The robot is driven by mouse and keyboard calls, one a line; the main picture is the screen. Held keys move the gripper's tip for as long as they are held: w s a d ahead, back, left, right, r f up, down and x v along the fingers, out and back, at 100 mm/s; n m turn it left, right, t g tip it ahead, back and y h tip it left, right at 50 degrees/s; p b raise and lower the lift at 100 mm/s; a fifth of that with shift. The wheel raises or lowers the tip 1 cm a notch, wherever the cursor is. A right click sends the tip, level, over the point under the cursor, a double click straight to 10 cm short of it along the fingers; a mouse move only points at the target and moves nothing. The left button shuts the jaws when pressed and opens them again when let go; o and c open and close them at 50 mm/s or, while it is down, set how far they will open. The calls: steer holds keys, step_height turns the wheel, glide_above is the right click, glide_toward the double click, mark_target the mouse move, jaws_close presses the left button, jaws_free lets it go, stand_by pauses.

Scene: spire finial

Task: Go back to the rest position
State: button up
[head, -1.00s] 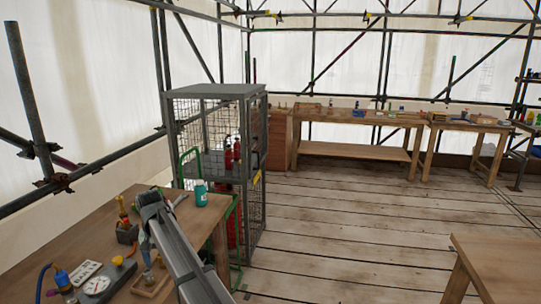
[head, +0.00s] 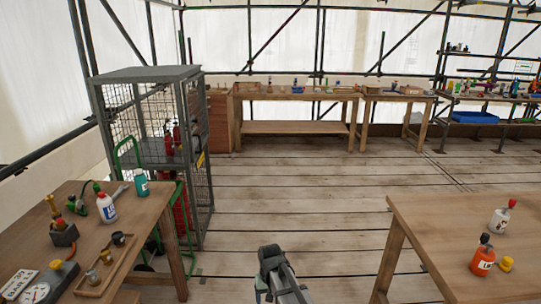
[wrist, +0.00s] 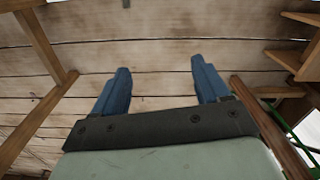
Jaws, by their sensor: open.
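My gripper (wrist: 157,80) shows in the wrist view with its two blue fingers spread wide and nothing between them. It points down over the bare plank floor. In the head view only part of my arm shows at the bottom middle, in the gap between two wooden tables; the fingers are hidden there.
A right table (head: 440,225) holds a white bottle (head: 499,221) and an orange bottle (head: 483,262). A mesh cage (head: 200,150) stands behind the left table. The floor between is clear.

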steer(key=s+d+f+m, duration=0.1)
steer(key=s+d+f, duration=0.2)
steer(key=s+d, duration=0.45)
steer(key=s+d+f+m, duration=0.1)
steer(key=s+d+f, duration=0.25)
steer(key=d, duration=0.65)
steer(key=s+f+g, duration=0.3)
steer(key=s+f, duration=0.7)
steer(key=s, duration=0.4)
steer(key=s+f+g, duration=0.3)
steer(key=s+f, duration=0.6)
steer(key=s, duration=0.6)
steer(key=shift+s+f+g, duration=0.15)
steer(key=shift+f+g, duration=0.2)
steer(key=shift+g, duration=0.05)
